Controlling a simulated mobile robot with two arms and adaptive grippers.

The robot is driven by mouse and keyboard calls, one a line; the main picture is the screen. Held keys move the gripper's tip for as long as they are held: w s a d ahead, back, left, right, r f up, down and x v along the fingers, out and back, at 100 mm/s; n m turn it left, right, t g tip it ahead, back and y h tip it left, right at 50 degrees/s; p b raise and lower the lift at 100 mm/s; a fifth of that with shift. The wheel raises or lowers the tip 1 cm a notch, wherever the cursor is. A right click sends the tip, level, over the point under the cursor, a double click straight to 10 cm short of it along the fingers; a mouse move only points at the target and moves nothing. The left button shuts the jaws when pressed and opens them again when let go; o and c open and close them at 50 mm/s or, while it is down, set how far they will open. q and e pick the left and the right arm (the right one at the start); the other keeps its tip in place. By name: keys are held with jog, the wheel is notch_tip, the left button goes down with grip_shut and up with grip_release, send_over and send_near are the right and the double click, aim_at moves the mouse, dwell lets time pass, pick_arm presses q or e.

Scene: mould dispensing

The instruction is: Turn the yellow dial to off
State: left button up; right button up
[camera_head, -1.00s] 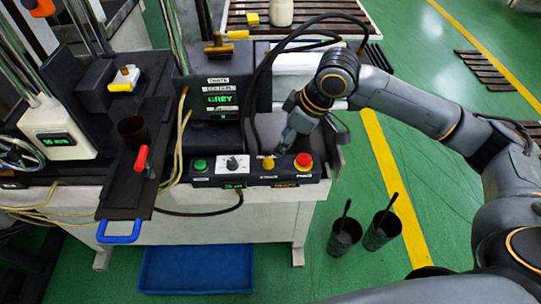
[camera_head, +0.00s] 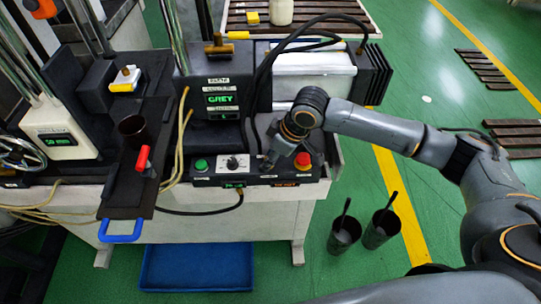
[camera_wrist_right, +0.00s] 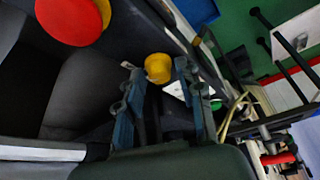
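The yellow dial (camera_wrist_right: 158,68) shows in the right wrist view just beyond and between the two fingertips of my right gripper (camera_wrist_right: 160,84). The fingers are apart, with a visible gap on each side of the dial. I cannot tell whether the fingertips reach down around it. In the head view my right gripper (camera_head: 269,159) is over the control panel (camera_head: 220,182), between the dial with the white base (camera_head: 233,163) and the red button (camera_head: 303,160). It hides the yellow dial there. My left gripper is not in view.
The red button (camera_wrist_right: 72,16) is close to my right gripper in the wrist view. A green button (camera_head: 201,166) is at the panel's left end. Black cables (camera_head: 262,75) hang behind my right wrist. Two dark cups (camera_head: 344,235) stand on the floor.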

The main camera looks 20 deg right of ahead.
grip_shut()
jog(key=shift+r+n+g+p, duration=0.2)
jog(key=shift+n+g+p, duration=0.1)
jog(key=shift+n+p, duration=0.85)
jog(key=shift+w+n+g+y+p, duration=0.15)
jog(key=shift+n+g+y+p, duration=0.4)
jog(key=shift+n, duration=0.7)
jog(key=n, duration=0.1)
jog(key=n+g, duration=0.1)
jog(key=n, duration=0.1)
jog(key=shift+w+f+n, duration=0.15)
jog(key=shift+f+n, duration=0.05)
jog(key=shift+n, duration=0.1)
jog(key=n+g+b, duration=0.1)
jog(key=n, duration=0.1)
jog(key=n+g+b, duration=0.1)
jog(key=n, duration=0.2)
jog(key=shift+w+h, duration=0.1)
jog(key=shift+h, duration=0.15)
jog(key=shift+n, duration=0.4)
jog(key=o, duration=0.5)
grip_release()
